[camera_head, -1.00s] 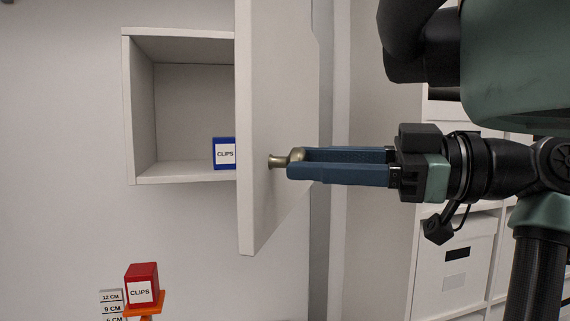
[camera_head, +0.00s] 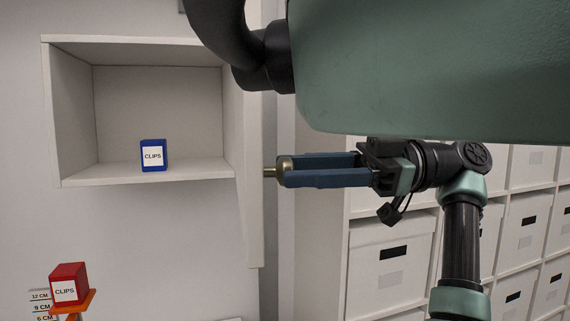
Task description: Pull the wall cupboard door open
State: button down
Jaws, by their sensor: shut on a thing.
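The white wall cupboard (camera_head: 135,46) hangs on the wall at the left, and its inside shows. Its door (camera_head: 252,215) stands swung wide out at the cupboard's right side, seen almost edge-on. A brass-coloured knob (camera_head: 269,172) sticks out from the door's right face. My gripper (camera_head: 284,171) comes from the right with its blue fingers shut on the knob. My arm hides the upper part of the door.
A blue CLIPS box (camera_head: 153,155) stands on the cupboard floor. A red CLIPS box (camera_head: 69,284) sits on an orange stand (camera_head: 88,300) at the lower left, beside a height scale (camera_head: 40,300). White shelving with bins (camera_head: 390,265) fills the right.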

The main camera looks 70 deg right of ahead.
jog(key=shift+s+d+f, duration=0.1)
jog(key=shift+s+d, duration=0.1)
jog(key=shift+s, duration=0.05)
jog(key=shift+c, duration=2.3)
grip_release()
jog(key=b+v, duration=0.2)
jog(key=v, duration=0.5)
jog(key=shift+s, duration=0.2)
jog(key=shift+d, duration=0.15)
